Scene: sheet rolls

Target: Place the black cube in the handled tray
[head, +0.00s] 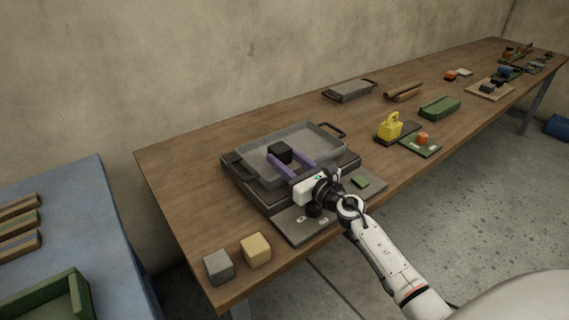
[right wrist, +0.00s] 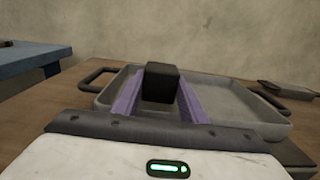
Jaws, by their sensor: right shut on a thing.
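The black cube (head: 280,152) is between the purple fingers of my right gripper (head: 290,162), which is shut on it. In the head view the cube shows over the grey handled tray (head: 318,137), toward its left part. The tray has dark handles at its two ends and rests on a dark base. The right wrist view shows the cube (right wrist: 161,83) at the fingertips, with the tray (right wrist: 240,105) behind and to the right. I cannot tell whether the cube touches the tray floor. My left gripper is not in view.
A grey cube (head: 219,266) and a tan cube (head: 256,250) sit at the near table corner. A grey mat (head: 300,228) lies in front of the tray. A yellow weight-like object (head: 390,127) and an orange piece (head: 422,138) stand to the right. A blue table (head: 85,215) is at left.

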